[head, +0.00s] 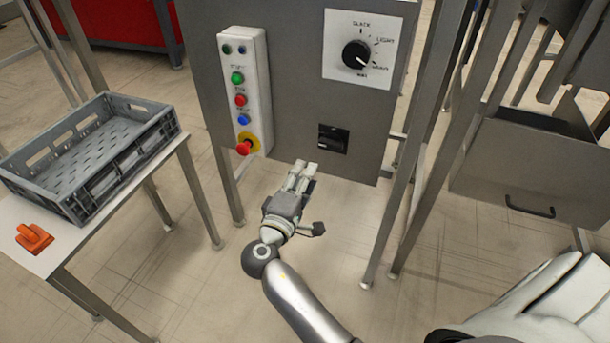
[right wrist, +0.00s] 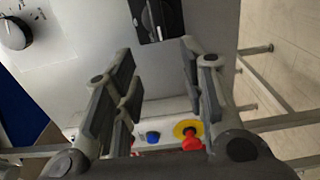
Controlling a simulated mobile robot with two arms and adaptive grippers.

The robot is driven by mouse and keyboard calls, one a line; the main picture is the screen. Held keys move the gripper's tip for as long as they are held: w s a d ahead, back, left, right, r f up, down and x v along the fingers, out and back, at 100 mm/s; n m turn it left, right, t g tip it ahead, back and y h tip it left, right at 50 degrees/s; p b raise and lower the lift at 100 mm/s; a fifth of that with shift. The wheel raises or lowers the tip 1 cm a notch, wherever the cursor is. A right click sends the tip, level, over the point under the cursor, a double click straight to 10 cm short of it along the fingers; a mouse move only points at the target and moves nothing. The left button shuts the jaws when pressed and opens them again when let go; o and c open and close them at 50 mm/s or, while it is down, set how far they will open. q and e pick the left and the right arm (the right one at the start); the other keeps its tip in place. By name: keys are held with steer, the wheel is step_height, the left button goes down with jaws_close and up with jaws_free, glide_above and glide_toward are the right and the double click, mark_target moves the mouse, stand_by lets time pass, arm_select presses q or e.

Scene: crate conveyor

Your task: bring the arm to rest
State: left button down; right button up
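My right gripper (head: 303,168) is in front of the lower edge of the grey control cabinet (head: 290,95) in the head view, below and left of the dark slot. In the right wrist view, the two fingers of my right gripper (right wrist: 157,58) stand apart with nothing between them. The cabinet face and the dark slot (right wrist: 155,18) show beyond the fingers. Whether the fingertips touch the cabinet cannot be told. My left gripper is not in view.
A white button box (head: 258,85) with a red emergency knob (head: 245,147) and a rotary dial (head: 356,55) are on the cabinet. A grey crate (head: 150,143) and an orange object (head: 34,237) sit on the left table. A drawer unit (head: 525,165) stands right. Floor below is clear.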

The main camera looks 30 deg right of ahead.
stand_by(0.4)
